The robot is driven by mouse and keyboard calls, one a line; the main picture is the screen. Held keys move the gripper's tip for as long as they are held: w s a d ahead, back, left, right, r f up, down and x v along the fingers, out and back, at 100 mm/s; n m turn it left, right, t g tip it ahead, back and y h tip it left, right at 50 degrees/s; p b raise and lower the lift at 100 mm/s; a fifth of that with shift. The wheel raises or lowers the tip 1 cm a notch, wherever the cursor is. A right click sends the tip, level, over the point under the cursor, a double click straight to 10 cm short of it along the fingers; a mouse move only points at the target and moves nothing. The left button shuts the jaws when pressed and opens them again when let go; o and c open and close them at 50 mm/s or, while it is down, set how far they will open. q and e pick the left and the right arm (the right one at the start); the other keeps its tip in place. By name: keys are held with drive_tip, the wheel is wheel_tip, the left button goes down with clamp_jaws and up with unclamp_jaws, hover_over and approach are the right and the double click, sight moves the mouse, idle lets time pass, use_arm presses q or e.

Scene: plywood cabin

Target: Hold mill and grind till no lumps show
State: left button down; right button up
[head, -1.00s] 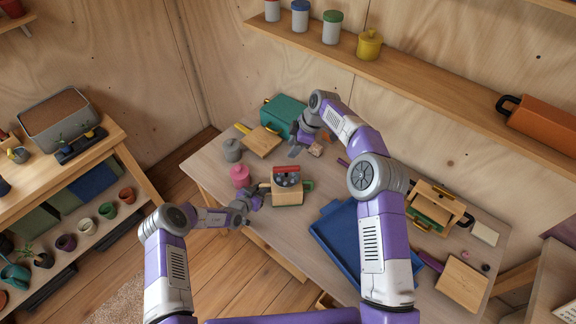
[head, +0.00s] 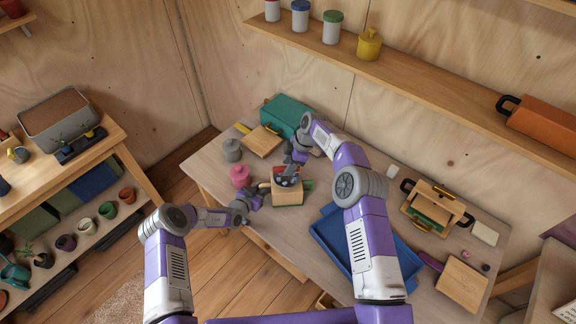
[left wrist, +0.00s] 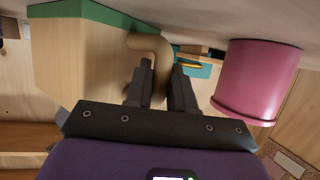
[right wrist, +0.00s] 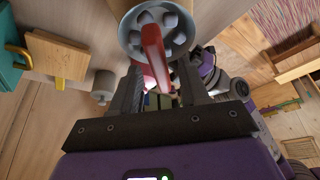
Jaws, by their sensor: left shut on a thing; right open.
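The mill (head: 287,192) is a wooden box on a green base, upright on the table. I cannot make out lumps there. My left gripper (left wrist: 160,78) is shut on the mill's curved wooden handle (left wrist: 150,45); in the head view, it is at the mill's left side. My right gripper (right wrist: 163,82) is open above the mill, the outer part of the red crank between its spread fingers, whether touching I cannot tell. In the head view it hides part of the top.
A pink jar (head: 240,175) stands close left of the mill, with a grey jar (head: 232,150) behind it. A wooden board (head: 263,140) and a teal case (head: 287,116) lie at the back. A blue tray (head: 327,240) is to the right.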

drive_tip(key=shift+a+f, duration=0.15)
drive_tip(key=shift+f, duration=0.25)
drive_tip(key=shift+c, duration=0.2)
clamp_jaws()
